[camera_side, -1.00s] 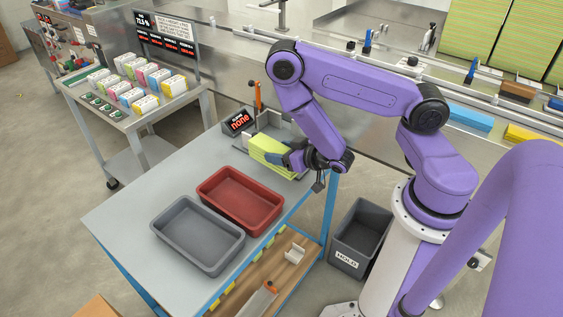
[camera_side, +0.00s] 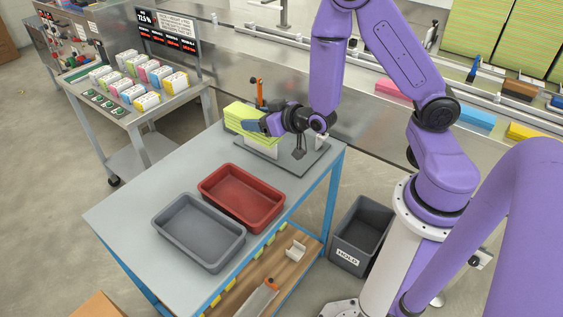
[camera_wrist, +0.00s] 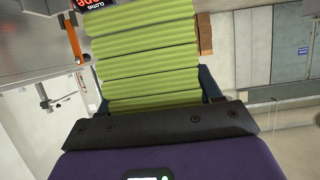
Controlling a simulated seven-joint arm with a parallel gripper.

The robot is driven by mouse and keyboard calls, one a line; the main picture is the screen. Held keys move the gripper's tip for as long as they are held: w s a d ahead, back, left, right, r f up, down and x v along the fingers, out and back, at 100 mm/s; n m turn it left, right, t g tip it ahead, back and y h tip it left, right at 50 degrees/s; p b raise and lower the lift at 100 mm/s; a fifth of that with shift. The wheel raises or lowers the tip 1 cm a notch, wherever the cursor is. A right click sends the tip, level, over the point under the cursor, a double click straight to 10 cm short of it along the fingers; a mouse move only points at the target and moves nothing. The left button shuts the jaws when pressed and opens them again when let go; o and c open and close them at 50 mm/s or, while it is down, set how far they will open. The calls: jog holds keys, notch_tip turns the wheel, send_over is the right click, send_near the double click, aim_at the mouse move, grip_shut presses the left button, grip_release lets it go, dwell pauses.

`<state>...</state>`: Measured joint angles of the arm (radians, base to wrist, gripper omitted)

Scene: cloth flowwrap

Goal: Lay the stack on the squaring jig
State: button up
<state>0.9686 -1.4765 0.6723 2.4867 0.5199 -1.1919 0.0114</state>
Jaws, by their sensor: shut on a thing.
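A stack of yellow-green cloths (camera_side: 247,118) is held in my gripper (camera_side: 262,126), which is shut on it. In the wrist view the folded green layers (camera_wrist: 148,55) fill the space ahead of the dark jaws. The squaring jig (camera_side: 296,157), a grey metal plate with low upright pieces, sits at the back right of the table. The stack is above or beside the jig's back left part. I cannot tell whether it touches the jig. The stack and gripper hide part of the jig and the small display behind.
A red tray (camera_side: 240,222) and a grey tray (camera_side: 160,221) stand on the front of the table (camera_side: 120,210). An orange-handled clamp (camera_side: 259,92) rises behind the stack. A grey bin marked HOLD (camera_side: 347,257) is on the floor. The table's left part is clear.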

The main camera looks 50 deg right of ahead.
jog(key=shift+w+a+r, duration=0.2)
jog(key=shift+w+r, duration=0.1)
jog(key=shift+r, duration=0.3)
jog(key=w+d+f, duration=0.2)
jog(key=d+f, duration=0.1)
jog(key=f, duration=0.6)
send_over(264, 172)
jog(key=shift+w+f, duration=0.1)
jog(key=shift+f, duration=4.6)
jog(key=shift+f, duration=0.1)
jog(key=o, duration=0.8)
jog(key=shift+c, duration=0.2)
